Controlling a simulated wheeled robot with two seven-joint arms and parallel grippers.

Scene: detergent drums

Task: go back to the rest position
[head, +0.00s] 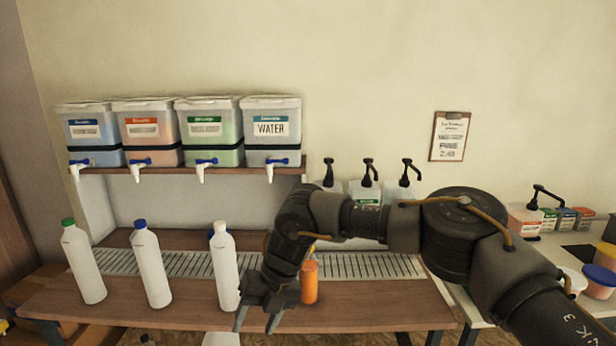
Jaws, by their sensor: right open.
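My right gripper (258,321) is open and points down at the front of the wooden table (380,318). It is between a white bottle with a white cap (225,270) and an orange bottle (309,281), which it partly overlaps in the picture; I cannot tell whether it touches either. Nothing shows between its fingers. My right arm reaches in from the right edge across the table. My left gripper is not in view.
A white bottle with a green cap (84,266) and one with a blue cap (151,267) stand at left. Drums with taps, including the water drum (270,142), sit on a shelf (225,170) above. Pump bottles (404,190) stand behind my arm. Tubs (598,283) are at right.

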